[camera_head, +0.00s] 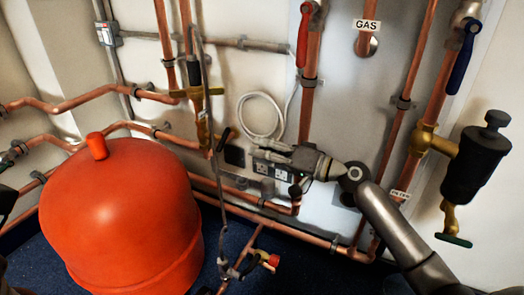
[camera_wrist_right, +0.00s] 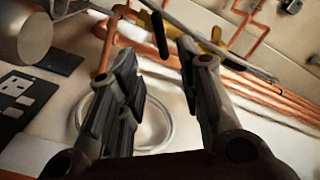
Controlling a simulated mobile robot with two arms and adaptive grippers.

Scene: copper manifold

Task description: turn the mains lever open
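No label in view reads mains, so I cannot be sure which lever is meant. A black lever (camera_head: 225,138) sticks out beside the upright copper pipe under a brass fitting (camera_head: 198,92). A black lever (camera_wrist_right: 160,34) also shows in the right wrist view, beyond the gap between my fingers, near yellow brass (camera_wrist_right: 216,48). My right gripper (camera_head: 258,149) points left in front of the wall sockets, to the right of the black lever. In the wrist view its two fingers (camera_wrist_right: 158,58) stand apart with nothing between them. My left gripper is not clearly seen.
A large red tank (camera_head: 125,215) fills the left. A red lever (camera_head: 303,38) and a blue lever (camera_head: 463,57) sit on pipes higher up. A looped white cable (camera_head: 260,120) hangs behind my gripper. A thin grey line (camera_head: 212,150) hangs left of it, and low copper pipes run along the wall.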

